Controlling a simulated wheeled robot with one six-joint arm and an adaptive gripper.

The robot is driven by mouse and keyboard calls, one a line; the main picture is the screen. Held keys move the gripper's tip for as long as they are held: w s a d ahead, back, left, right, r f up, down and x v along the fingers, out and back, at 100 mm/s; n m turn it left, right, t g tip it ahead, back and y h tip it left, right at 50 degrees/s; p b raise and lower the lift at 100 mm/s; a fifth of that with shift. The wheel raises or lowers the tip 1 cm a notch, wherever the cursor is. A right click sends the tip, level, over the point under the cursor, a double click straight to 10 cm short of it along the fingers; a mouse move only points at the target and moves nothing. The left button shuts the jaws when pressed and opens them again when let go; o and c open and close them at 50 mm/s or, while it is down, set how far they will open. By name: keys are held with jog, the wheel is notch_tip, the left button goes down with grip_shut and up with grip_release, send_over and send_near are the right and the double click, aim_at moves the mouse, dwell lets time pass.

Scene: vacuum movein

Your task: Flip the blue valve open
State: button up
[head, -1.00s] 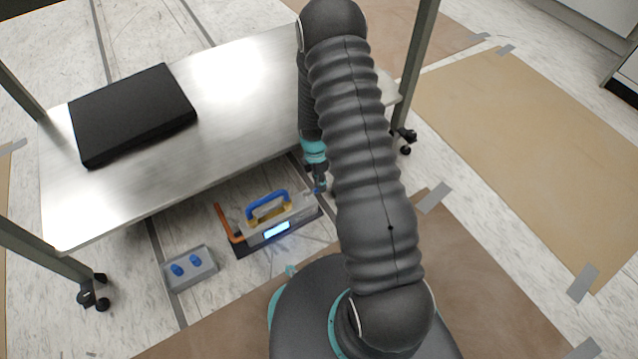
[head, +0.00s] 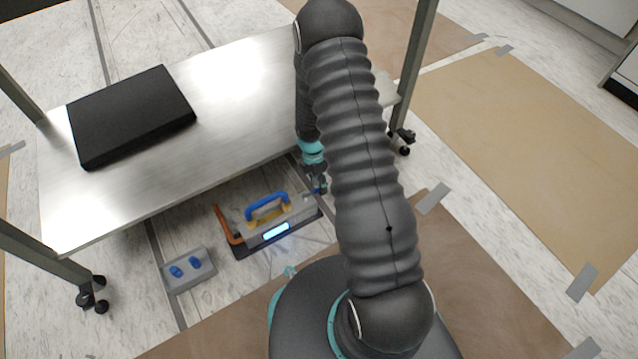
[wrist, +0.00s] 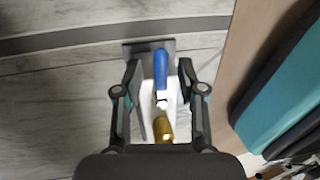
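The blue valve handle (wrist: 161,70) shows in the wrist view as a long lever, with a brass fitting (wrist: 164,126) below it in the picture. My gripper (wrist: 159,72) is open, with one finger on each side of the blue lever. I see gaps between lever and fingers. In the head view my gripper (head: 319,184) is low, at the right end of a grey device (head: 277,228) with a blue carrying handle, an orange hose and a lit screen. There the valve is too small and too hidden to make out clearly.
A metal table (head: 235,100) stands over part of the device, with a black flat box (head: 132,113) on top. A grey box with two blue knobs (head: 189,270) lies on the floor to the left. Table legs with casters stand on both sides.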

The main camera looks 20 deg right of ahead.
notch_tip(320, 180, up, 12)
jog(key=w, duration=0.2)
jog(key=shift+w+a, duration=0.15)
jog(key=shift+a, duration=0.05)
jog(key=shift+f, duration=0.15)
dwell(0.5)
jog(key=s+a+r+m+t+p, duration=0.2)
jog(key=s+r+m, duration=0.4)
jog(key=r, duration=0.8)
jog(key=s+a+r+m+t+p, duration=0.2)
jog(key=s+r+m, duration=0.5)
jog(key=r, duration=0.8)
jog(key=s+a+r+m+t+p, duration=0.2)
jog(key=s+r+m+p, duration=0.3)
jog(key=s+r, duration=0.6)
notch_tip(320, 180, up, 4)
jog(key=shift+s+f+m+t, duration=0.1)
jog(key=shift+s+m+t, duration=0.3)
jog(key=shift+m+t, duration=0.6)
